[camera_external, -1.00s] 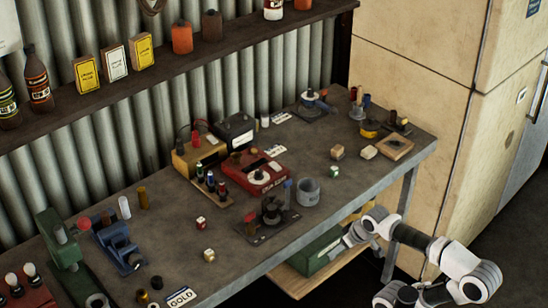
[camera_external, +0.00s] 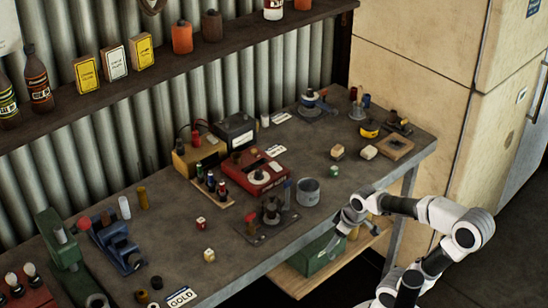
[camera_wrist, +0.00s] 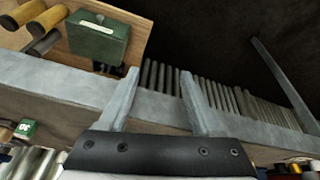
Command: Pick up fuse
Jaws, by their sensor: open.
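I cannot tell for certain which small part is the fuse. Several small cylinders stand on the workbench (camera_external: 310,237): a white one (camera_external: 124,207) and a brass one (camera_external: 143,198) at the left, and a row with coloured bodies (camera_external: 211,182) on a wooden strip in the middle. My gripper (camera_external: 338,238) is at the bench's front edge, right of the middle, apart from these cylinders. In the wrist view my gripper (camera_wrist: 160,72) is open, with two grey fingers apart and nothing between them.
A green box (camera_wrist: 98,40) and brown cylinders (camera_wrist: 45,28) lie on the low wooden shelf (camera_external: 297,283) under the bench. A grey cup (camera_external: 308,191) and a red device (camera_external: 257,172) stand on top.

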